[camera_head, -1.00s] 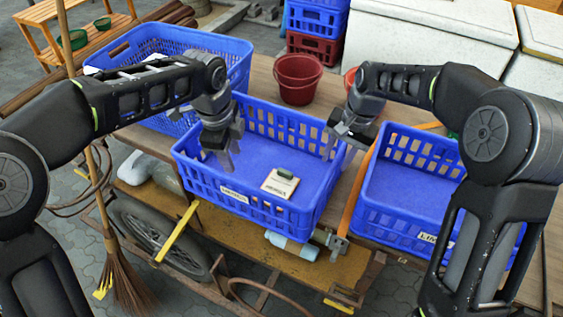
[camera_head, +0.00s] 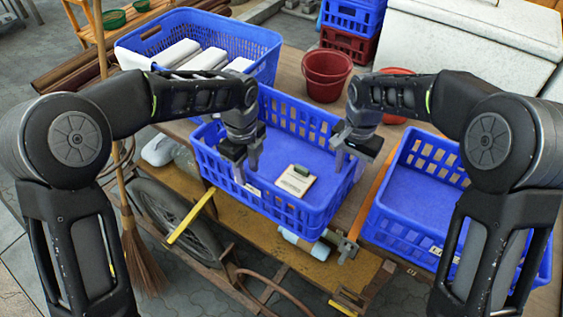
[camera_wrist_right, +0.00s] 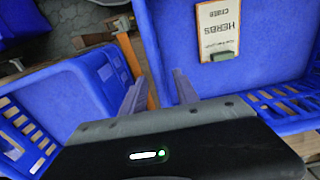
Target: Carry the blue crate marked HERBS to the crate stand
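The blue crate marked HERBS (camera_head: 297,213) sits in the middle of the cart. A card reading HERBS (camera_wrist_right: 218,28) with a green clip lies on its floor and also shows in the head view (camera_head: 294,181). My left gripper (camera_head: 247,167) is open, pointing down at the crate's front-left part; I cannot tell whether its fingers straddle the wall. My right gripper (camera_head: 351,160) is open at the crate's right wall. In the right wrist view its fingers (camera_wrist_right: 158,90) stand either side of that wall. The crate stand cannot be made out.
Another blue crate (camera_head: 400,229) stands close on the right. A blue basket with white bundles (camera_head: 270,62) stands at the back left. A red bucket (camera_head: 324,80) stands behind the middle crate. Stacked crates (camera_head: 347,38) and a white chest (camera_head: 465,45) lie farther back.

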